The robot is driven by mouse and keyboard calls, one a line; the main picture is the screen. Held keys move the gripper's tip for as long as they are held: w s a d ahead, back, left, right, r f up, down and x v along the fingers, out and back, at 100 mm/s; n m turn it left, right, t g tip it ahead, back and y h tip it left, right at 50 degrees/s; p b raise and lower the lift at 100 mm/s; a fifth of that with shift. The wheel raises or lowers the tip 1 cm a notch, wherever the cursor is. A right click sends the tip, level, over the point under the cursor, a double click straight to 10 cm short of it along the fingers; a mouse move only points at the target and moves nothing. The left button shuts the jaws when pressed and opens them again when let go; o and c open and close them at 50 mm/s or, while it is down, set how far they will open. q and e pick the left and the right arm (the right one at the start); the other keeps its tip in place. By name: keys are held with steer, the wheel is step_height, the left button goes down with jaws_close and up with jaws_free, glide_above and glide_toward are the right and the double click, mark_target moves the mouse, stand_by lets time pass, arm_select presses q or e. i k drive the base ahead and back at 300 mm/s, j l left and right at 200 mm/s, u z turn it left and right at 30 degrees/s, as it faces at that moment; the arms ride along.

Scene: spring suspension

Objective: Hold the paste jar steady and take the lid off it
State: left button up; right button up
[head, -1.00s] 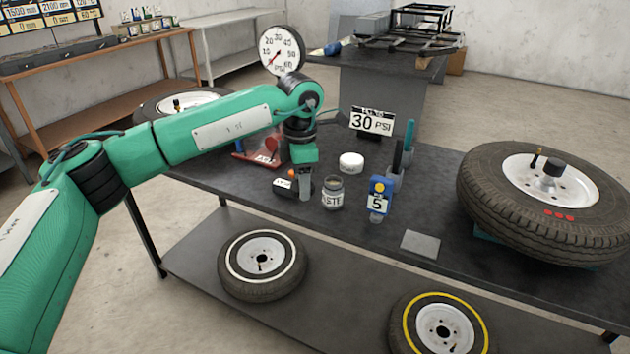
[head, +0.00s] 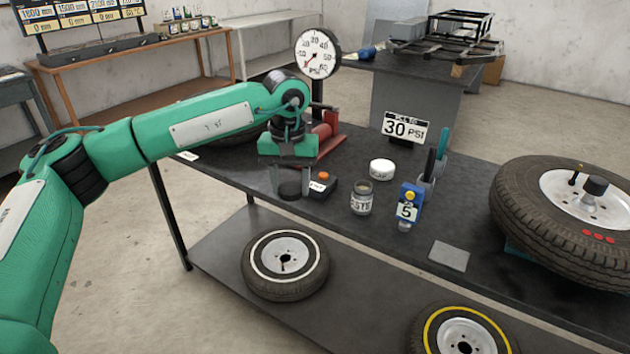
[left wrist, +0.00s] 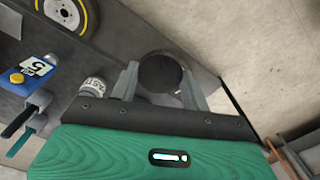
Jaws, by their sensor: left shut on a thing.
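The paste jar (head: 361,200) is a small clear-grey jar with a white label, standing upright on the dark bench. Its top looks uncovered, with a grey mouth, but it is small in the picture. My left gripper (head: 291,187) is shut on a dark round lid (head: 290,190), to the left of the jar and apart from it. In the left wrist view the lid (left wrist: 160,73) sits between the two fingers as a black disc, and the jar (left wrist: 93,89) shows beside the left finger. My right gripper is not in view, and nothing is seen holding the jar.
A small dark box with an orange knob (head: 322,185) lies between gripper and jar. A white round tub (head: 382,169) stands behind the jar, a blue gauge marked 5 (head: 408,207) to its right. A grey pad (head: 449,256) and a large tyre (head: 555,210) are further right.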

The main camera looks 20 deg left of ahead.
mark_target(362, 195)
steer(key=i+l+z, duration=0.15)
steer(key=i+l, duration=0.35)
steer(key=l, duration=0.25)
steer(key=i+l+z, duration=0.2)
steer(key=i+l, duration=0.35)
steer(key=l, duration=0.2)
